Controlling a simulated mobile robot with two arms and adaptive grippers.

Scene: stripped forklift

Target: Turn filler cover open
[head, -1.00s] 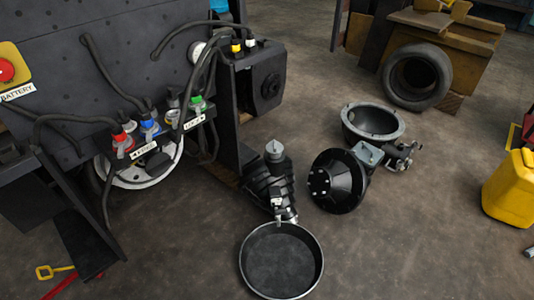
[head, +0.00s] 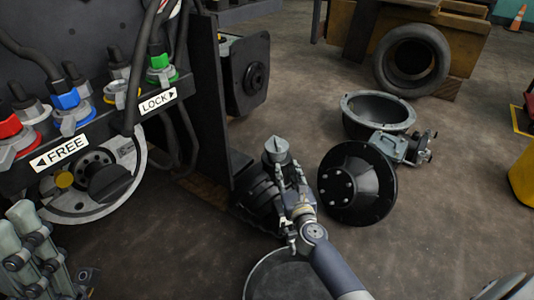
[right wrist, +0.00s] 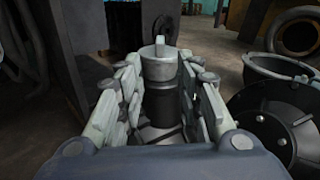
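The filler cover appears to be the grey cap (head: 276,150) with a raised tab, on top of a dark upright neck beside the machine; it also shows in the right wrist view (right wrist: 159,68). My right gripper (head: 287,180) is just in front of it and partly hides the neck. In the right wrist view, the fingers of my right gripper (right wrist: 167,88) are spread, with the neck and cap between and beyond them. A gap shows on both sides, so the cap is not held. My left gripper (head: 35,250) is at the lower left; its opening is unclear.
A black dished housing (head: 357,184) and a grey bowl-shaped part (head: 380,113) lie right of the cap. A round pan (head: 262,275) is below my right arm. The machine's panel (head: 95,125) with coloured connectors stands left. A tire (head: 411,58) is behind.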

